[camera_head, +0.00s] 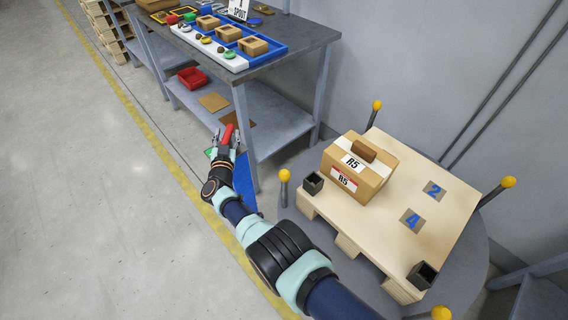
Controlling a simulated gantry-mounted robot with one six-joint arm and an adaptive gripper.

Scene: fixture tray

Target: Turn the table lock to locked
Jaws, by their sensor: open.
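My gripper (230,136) is at the end of my outstretched arm, low beside the front leg of the grey workbench. It is open. A red, elongated part (227,134) shows at the fingers; I cannot tell whether it is the table lock's handle or whether the fingers touch it. A small green patch (210,153) and a blue surface (243,181) show beside and behind the gripper, partly hidden by my arm. The round grey turntable (468,275) stands at the right. No lock position can be read from this view.
A wooden pallet (445,205) on the turntable bears a cardboard box (357,170) labelled R5. Posts with yellow knobs (377,105) ring it. The workbench (310,40) holds a blue tray (276,47) with several boxes; a red bin (192,78) sits below. Floor at left is clear.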

